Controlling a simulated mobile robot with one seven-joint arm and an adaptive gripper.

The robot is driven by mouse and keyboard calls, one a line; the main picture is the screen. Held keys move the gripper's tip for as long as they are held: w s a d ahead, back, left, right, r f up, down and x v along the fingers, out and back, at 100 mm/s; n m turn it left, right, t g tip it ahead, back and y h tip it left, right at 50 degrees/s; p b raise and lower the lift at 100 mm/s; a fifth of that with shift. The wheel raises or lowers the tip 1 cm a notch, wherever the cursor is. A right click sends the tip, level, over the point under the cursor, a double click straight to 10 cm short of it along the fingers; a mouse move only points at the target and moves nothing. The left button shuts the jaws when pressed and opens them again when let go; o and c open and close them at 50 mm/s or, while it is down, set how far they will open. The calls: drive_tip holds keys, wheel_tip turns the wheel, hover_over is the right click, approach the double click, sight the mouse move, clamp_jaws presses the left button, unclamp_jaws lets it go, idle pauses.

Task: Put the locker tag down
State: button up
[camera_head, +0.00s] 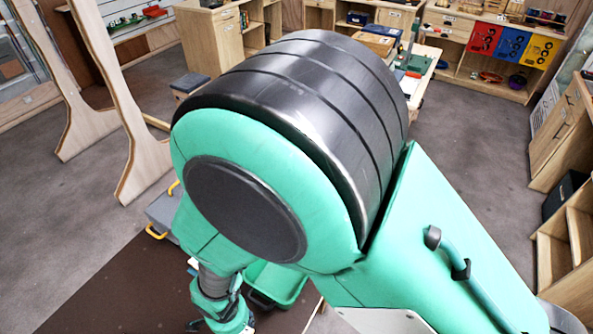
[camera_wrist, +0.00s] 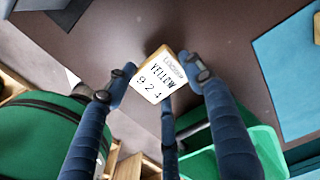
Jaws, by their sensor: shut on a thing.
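The locker tag (camera_wrist: 158,82) is a small white card with a yellow-brown edge, printed "YELLOW" and "924" below a fainter line. It shows in the wrist view near the middle, tilted. My gripper (camera_wrist: 157,71) is shut on it, with blue fingers at its left and right edges and another finger below. The tag appears to be above a dark brown surface (camera_wrist: 110,35); the gap is hard to judge. In the head view my own arm hides the tag and most of the gripper.
In the wrist view a green tray (camera_wrist: 265,150) lies at lower right, a blue mat (camera_wrist: 290,70) at right, and a green rounded object (camera_wrist: 40,135) at left. The brown surface around the tag is bare. Wooden cabinets (camera_head: 212,40) stand farther back in the head view.

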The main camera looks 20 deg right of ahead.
wheel_tip(320, 180, up, 9)
drive_tip(key=w+d+r+m+p, duration=0.1)
drive_tip(key=w+d, duration=0.2)
drive_tip(key=w, duration=0.7)
drive_tip(key=w+d+m, duration=0.1)
drive_tip(key=w+d, duration=0.2)
drive_tip(key=w, duration=0.6)
drive_tip(key=w+d+r+m+p, duration=0.1)
drive_tip(key=w+d, duration=0.2)
drive_tip(key=w, duration=0.7)
drive_tip(key=w+d+f+m+p, duration=0.1)
drive_tip(key=w+d, duration=0.8)
drive_tip(key=d, duration=0.4)
drive_tip(key=w+d+f+m+p, duration=0.1)
drive_tip(key=w+d, duration=0.8)
drive_tip(key=d, duration=0.4)
drive_tip(key=f, duration=0.5)
drive_tip(key=shift+w+d+f, duration=0.15)
drive_tip(key=shift+d, duration=0.15)
drive_tip(key=w, duration=0.5)
drive_tip(key=w+f, duration=0.1)
drive_tip(key=w, duration=0.4)
drive_tip(key=w+d, duration=0.1)
drive_tip(key=w, duration=0.5)
drive_tip(key=shift+d+f, duration=0.1)
drive_tip(key=shift+f, duration=0.15)
